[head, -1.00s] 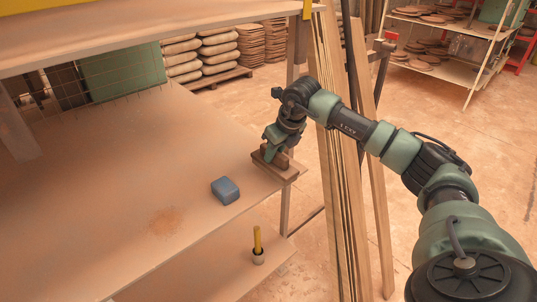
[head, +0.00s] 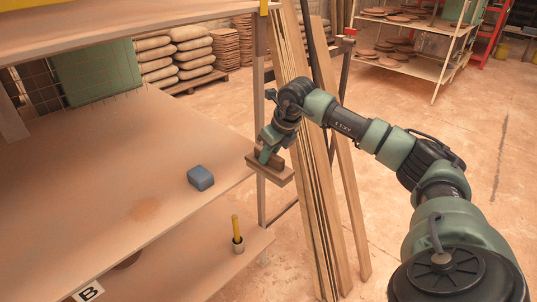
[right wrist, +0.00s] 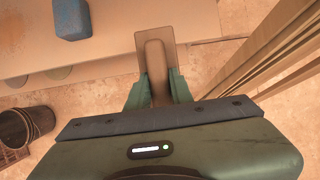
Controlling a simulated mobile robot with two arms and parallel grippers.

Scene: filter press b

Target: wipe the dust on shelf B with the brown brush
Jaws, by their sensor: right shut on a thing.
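The brown brush (head: 272,171) is a wooden block with a raised grip, and my right gripper (head: 266,153) is shut on that grip. It shows at the right end of shelf B (head: 80,160), seemingly in the air by the corner; I cannot tell its height. In the right wrist view the brush (right wrist: 154,50) sticks out from between the fingers (right wrist: 154,88). A reddish-brown dust patch (head: 146,209) lies on shelf B, left of the brush and towards the front edge. The label B (head: 88,291) is at that edge. My left gripper is out of view.
A blue block (head: 201,178) lies on shelf B between dust and brush. A cup with a yellow-handled tool (head: 237,244) stands on the lower shelf. An upper shelf (head: 130,22) hangs above. Upright planks (head: 318,190) stand just right of the gripper.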

